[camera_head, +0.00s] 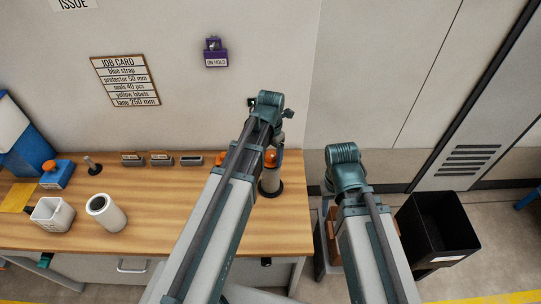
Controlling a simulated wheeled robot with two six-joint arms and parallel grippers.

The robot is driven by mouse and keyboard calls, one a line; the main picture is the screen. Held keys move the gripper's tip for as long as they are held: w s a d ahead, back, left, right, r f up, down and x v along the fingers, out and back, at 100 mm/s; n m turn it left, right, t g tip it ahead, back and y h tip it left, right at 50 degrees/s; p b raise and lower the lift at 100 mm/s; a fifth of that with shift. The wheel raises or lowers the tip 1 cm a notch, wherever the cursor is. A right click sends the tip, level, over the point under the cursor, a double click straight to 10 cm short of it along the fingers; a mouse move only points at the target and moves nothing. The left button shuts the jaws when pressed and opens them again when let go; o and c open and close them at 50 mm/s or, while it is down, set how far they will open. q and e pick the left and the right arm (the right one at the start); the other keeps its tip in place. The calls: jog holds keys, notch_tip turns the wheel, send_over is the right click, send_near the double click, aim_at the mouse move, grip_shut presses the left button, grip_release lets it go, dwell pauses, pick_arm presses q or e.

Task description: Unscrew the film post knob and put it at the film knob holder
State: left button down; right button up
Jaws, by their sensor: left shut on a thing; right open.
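An orange knob (270,155) shows at the top of a grey upright post (270,181) with a dark round base, at the right end of the bench. My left gripper (272,147) is at this knob and shut on it; its fingers are largely hidden by my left arm. I cannot tell whether the knob is clear of the post. My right arm stands to the right of the bench, and its gripper is hidden behind the arm. I cannot tell which object is the film knob holder.
The wooden bench (160,222) holds a blue box with an orange top (56,173), a small grey post (93,166), a white basket (52,214), a white roll (106,212) and several small trays. A black bin (438,232) stands on the floor at right. The bench's middle is clear.

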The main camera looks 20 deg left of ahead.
aim_at(270, 154)
pick_arm(q)
jog(key=shift+n, duration=1)
grip_release()
notch_tip(270, 154, up, 4)
jog(key=p, duration=0.3)
jog(key=shift+f+p, duration=0.15)
jog(key=shift+p, duration=0.2)
jog(key=shift+f, duration=0.1)
